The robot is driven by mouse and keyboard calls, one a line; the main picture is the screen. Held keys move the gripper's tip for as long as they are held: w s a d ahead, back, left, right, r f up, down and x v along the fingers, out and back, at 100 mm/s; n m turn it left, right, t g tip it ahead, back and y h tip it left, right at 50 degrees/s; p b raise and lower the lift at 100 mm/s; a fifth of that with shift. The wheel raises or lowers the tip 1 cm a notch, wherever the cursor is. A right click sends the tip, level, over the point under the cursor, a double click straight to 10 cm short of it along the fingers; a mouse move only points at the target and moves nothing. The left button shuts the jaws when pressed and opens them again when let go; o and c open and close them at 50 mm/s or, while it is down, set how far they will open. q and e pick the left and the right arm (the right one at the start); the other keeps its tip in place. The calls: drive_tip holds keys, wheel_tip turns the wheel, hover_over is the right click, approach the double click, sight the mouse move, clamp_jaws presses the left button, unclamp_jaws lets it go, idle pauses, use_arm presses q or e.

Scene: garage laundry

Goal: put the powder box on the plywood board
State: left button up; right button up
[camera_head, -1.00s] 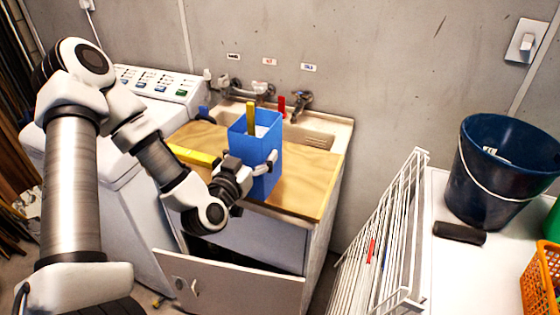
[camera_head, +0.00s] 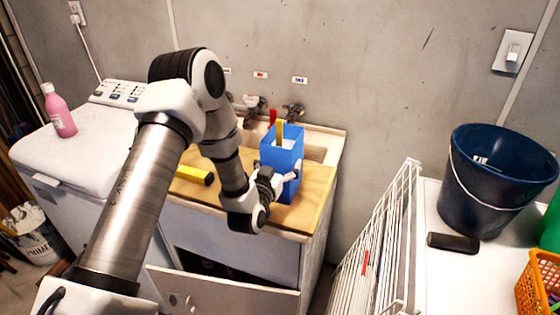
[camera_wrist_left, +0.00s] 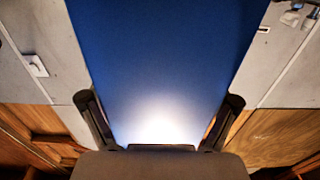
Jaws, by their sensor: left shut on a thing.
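The powder box (camera_head: 270,152) is a tall blue open-topped box with a yellow strip sticking up from its top. It stands upright at the right part of the plywood board (camera_head: 317,186); I cannot tell whether its base touches the board. My left gripper (camera_head: 286,179) comes from the front left and is shut on the box, low on its side. In the left wrist view the box's blue face (camera_wrist_left: 160,60) fills the middle between the two fingers (camera_wrist_left: 160,130). My right gripper is not in view.
A yellow block with a black end (camera_head: 194,174) lies on the board to the left. Taps (camera_head: 293,113) and the sink basin (camera_head: 322,145) are behind. A pink bottle (camera_head: 60,112) stands on the washer. A white rack (camera_head: 378,255) and a dark blue bucket (camera_head: 492,190) are at right.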

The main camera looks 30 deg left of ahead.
use_arm(q)
drive_tip(key=o, duration=1.6)
drive_tip(key=shift+s, duration=0.1)
drive_tip(key=shift+c, duration=0.2)
drive_tip(key=shift+s, duration=0.1)
drive_tip(key=b+v, duration=0.3)
drive_tip(key=v, duration=0.9)
drive_tip(key=s+d+f+m+g+h, duration=0.1)
drive_tip(key=s+d+f+g, duration=0.2)
drive_tip(key=f, duration=0.4)
drive_tip(key=s+d+f+m+g+h, duration=0.1)
drive_tip(key=s+d+f+g+h, duration=0.15)
drive_tip(key=f, duration=0.45)
drive_tip(key=s+d+f+g+h, duration=0.1)
drive_tip(key=s+d+f+g, duration=0.25)
drive_tip(key=f, duration=0.45)
drive_tip(key=s+d+f+g, duration=0.1)
drive_tip(key=s+f+g, duration=0.3)
drive_tip(key=s, duration=0.3)
drive_tip(key=s+d+f+g, duration=0.1)
drive_tip(key=s+f+g, duration=0.3)
drive_tip(key=s, duration=0.4)
drive_tip(key=shift+p, duration=0.3)
